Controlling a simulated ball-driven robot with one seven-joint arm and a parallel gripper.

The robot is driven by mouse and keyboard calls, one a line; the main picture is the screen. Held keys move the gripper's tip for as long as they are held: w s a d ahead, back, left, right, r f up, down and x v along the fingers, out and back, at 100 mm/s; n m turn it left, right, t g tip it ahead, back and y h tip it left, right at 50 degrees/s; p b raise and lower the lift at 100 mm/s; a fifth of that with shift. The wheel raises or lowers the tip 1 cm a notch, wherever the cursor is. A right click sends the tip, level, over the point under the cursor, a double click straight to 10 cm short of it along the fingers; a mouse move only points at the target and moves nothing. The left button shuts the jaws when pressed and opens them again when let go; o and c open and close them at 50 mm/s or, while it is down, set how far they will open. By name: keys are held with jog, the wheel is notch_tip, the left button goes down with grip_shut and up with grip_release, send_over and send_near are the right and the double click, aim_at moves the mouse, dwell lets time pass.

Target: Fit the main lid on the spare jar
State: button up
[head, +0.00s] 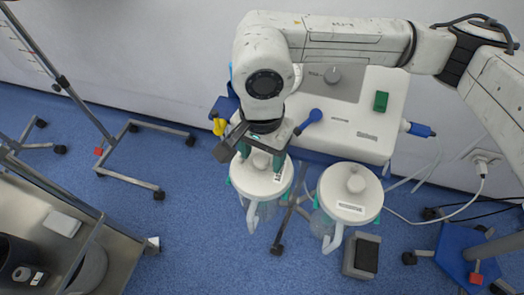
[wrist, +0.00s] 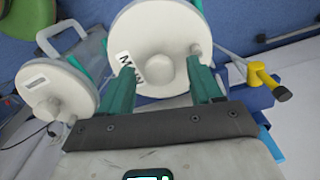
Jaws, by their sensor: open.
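A round white lid (head: 256,186) with a central knob tops the left jar (head: 263,213) in the head view. In the wrist view this lid (wrist: 150,28) bears a label that seems to read "MAIN", partly behind a finger. My gripper (head: 260,155) is over it; its open teal fingers (wrist: 163,66) stand on either side of the knob, with a gap visible. A second jar (head: 322,222) to the right carries another white knobbed lid (head: 350,208), also in the wrist view (wrist: 60,95); its label is unreadable. I cannot tell which jar is the spare.
A white suction unit (head: 345,110) with a blue knob stands behind the jars. A grey pedal (head: 361,256) lies on the blue floor below the right jar. A steel trolley (head: 110,262) is at lower left. Open floor lies between.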

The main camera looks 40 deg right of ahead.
aim_at(262, 157)
notch_tip(262, 157, up, 11)
jog(key=p, duration=0.1)
jog(key=shift+f+p, duration=0.15)
jog(key=shift+p, duration=0.25)
dwell(0.3)
